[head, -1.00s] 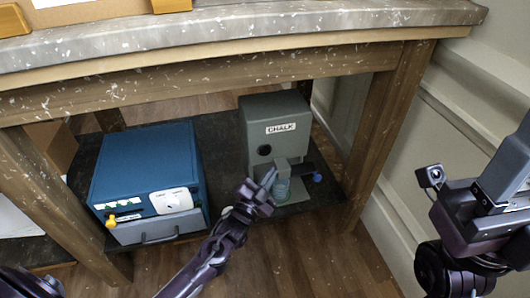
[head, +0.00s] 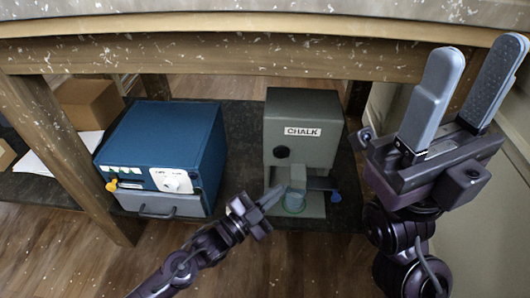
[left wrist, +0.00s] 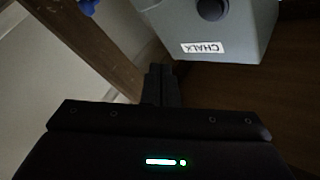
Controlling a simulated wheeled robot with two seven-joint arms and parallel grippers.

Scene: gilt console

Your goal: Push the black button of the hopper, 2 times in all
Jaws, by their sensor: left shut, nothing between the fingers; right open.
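The hopper (head: 302,145) is a grey box labelled CHALK on the low dark shelf under the console. Its round black button (head: 282,152) is on the front face, below and left of the label; it also shows in the left wrist view (left wrist: 212,9). A grey spout with a bluish cup (head: 295,201) is at its lower front. My left gripper (head: 272,198) is shut and empty, in front of the hopper, below and left of the button, apart from it. In the left wrist view its fingers (left wrist: 161,72) are together. My right gripper (head: 462,95) is open and empty, raised at the right.
A blue box machine (head: 165,145) with a white dial and a yellow knob stands left of the hopper. A blue knob (head: 336,197) sticks out at the hopper's lower right. The console top (head: 250,12) and wooden legs (head: 60,150) frame the shelf. A cardboard box (head: 88,103) is at far left.

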